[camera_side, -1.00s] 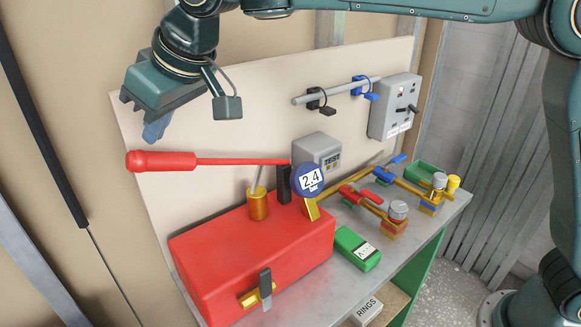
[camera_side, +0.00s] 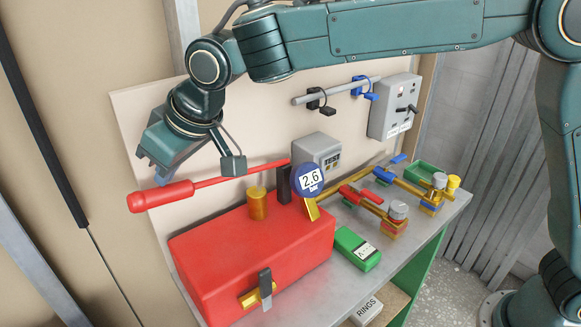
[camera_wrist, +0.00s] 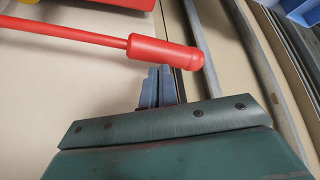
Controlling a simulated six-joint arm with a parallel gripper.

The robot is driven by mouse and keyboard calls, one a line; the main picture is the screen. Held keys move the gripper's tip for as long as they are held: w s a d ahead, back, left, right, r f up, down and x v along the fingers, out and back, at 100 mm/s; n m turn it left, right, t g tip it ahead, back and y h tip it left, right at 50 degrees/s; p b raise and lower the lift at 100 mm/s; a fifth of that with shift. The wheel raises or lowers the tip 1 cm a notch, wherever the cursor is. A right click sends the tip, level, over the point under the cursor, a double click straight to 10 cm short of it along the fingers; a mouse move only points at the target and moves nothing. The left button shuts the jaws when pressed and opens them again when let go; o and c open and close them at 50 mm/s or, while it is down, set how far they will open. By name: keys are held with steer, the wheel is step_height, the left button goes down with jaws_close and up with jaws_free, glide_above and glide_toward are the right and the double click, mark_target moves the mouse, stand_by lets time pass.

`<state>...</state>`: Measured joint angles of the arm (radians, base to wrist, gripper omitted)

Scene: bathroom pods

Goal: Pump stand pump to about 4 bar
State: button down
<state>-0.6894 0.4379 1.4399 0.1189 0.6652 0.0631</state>
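The stand pump is a red box (camera_side: 250,255) on the bench with a brass cylinder (camera_side: 258,205) on top. Its long red lever handle (camera_side: 165,196) slopes down to the left, its grip end lowest. A round blue gauge (camera_side: 309,180) on the pump reads 2.6. My gripper (camera_side: 162,176) is at the top of the handle's grip, its blue-grey fingers together and not around it. In the wrist view the closed fingers (camera_wrist: 158,86) end beside the red grip (camera_wrist: 165,52); whether they touch it I cannot tell.
To the right on the bench are a green box (camera_side: 357,249), valves with a red lever (camera_side: 360,198) and blue levers, and a green tray (camera_side: 425,174). Behind stand a grey meter box (camera_side: 316,152) and a panel with a rail (camera_side: 335,91) and a switch box (camera_side: 395,106).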

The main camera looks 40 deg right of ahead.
mark_target(176, 189)
step_height(176, 189, down, 4)
steer(key=shift+f, duration=0.15)
step_height(176, 189, up, 12)
steer(key=shift+f, duration=0.25)
stand_by(0.6)
steer(key=shift+f, duration=0.1)
stand_by(0.3)
stand_by(2.5)
stand_by(0.4)
step_height(176, 189, down, 11)
steer(key=shift+f, duration=0.15)
step_height(176, 189, up, 12)
steer(key=shift+f, duration=0.2)
stand_by(1.3)
steer(key=shift+f, duration=0.1)
